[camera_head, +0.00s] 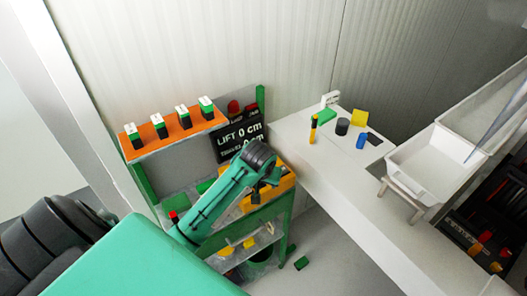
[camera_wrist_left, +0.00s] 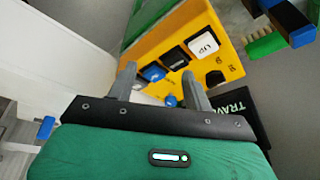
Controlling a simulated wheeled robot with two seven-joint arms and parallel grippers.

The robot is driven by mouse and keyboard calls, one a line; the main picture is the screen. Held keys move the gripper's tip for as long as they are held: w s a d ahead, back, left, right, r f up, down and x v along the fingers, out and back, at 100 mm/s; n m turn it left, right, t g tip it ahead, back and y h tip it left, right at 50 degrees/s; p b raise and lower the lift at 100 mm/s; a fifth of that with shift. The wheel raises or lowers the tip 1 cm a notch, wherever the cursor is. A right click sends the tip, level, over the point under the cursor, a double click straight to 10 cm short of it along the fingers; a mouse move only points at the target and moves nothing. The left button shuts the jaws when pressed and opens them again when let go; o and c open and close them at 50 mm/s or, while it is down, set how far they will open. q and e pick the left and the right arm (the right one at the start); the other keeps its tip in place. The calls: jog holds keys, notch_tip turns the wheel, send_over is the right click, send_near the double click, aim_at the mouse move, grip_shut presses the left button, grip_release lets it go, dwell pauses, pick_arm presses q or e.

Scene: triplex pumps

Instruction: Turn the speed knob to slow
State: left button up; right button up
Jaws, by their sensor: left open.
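The yellow control panel (camera_head: 285,184) stands on the green workbench in the head view and is partly hidden by my left arm. In the left wrist view the panel (camera_wrist_left: 160,42) carries a white UP button (camera_wrist_left: 204,44), a black button (camera_wrist_left: 175,58), a blue round control (camera_wrist_left: 154,73) and a black knob (camera_wrist_left: 214,78). A second blue part (camera_wrist_left: 170,100) shows lower down. I cannot read which control is the speed knob. My left gripper (camera_wrist_left: 158,80) is open over the panel, with the blue controls between its fingers in this view. It (camera_head: 266,182) points down in the head view.
A black LIFT display (camera_head: 238,142) stands behind the panel. An orange shelf (camera_head: 175,138) holds several green-and-white blocks. A white table (camera_head: 300,150) with small coloured objects and a white bin (camera_head: 435,160) are to the right.

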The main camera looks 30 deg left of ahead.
pick_arm(q)
jog(key=w+a+r+n, duration=0.3)
jog(key=w+a+r, duration=0.45)
jog(key=w, duration=0.25)
jog(key=shift+y, duration=0.3)
jog(key=p+x, duration=0.1)
jog(key=x, duration=0.3)
jog(key=p+x, duration=0.1)
jog(key=x, duration=0.2)
jog(key=p+x, duration=0.2)
jog(key=x, duration=0.2)
jog(key=shift+w+f, duration=0.2)
jog(key=shift+w, duration=0.25)
jog(key=shift+x, duration=0.8)
jog(key=c, duration=1)
jog(key=shift+o, duration=0.2)
